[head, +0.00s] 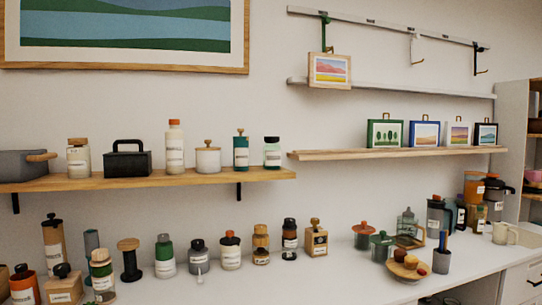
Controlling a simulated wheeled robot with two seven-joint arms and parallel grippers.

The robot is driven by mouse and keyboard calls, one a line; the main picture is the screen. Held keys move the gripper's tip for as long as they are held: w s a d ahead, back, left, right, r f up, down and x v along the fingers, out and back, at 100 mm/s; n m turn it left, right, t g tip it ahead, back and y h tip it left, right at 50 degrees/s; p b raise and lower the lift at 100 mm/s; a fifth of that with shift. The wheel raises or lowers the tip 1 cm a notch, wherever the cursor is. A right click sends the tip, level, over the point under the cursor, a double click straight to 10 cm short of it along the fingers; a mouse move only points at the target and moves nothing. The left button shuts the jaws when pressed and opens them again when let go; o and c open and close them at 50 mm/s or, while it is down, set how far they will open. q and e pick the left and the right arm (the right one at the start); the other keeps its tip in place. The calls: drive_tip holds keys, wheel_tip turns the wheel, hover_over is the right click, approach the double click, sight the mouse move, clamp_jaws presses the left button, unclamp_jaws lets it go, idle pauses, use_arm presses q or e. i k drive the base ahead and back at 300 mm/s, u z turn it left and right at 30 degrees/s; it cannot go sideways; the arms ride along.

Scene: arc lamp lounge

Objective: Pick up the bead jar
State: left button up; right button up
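Several labelled jars and bottles stand upright on the white counter, but their labels are too small to read, so I cannot tell for sure which is the bead jar. Candidates include an amber-brown jar (261,246), a white jar with a dark top and orange knob (231,254), a dark grey jar (199,259) and a white bottle with a green upper part (165,258). Neither of my grippers is in view.
The white counter (310,280) is bare along its front middle. The wooden shelf (150,181) overhangs behind.

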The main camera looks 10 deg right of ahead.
sight(272, 151)
drive_tip(key=u, duration=0.15)
drive_tip(key=k, duration=0.4)
drive_tip(key=z, duration=1.05)
drive_tip(key=i, duration=0.95)
drive_tip(key=u, duration=0.5)
drive_tip(key=i, duration=0.75)
drive_tip(key=u, duration=0.55)
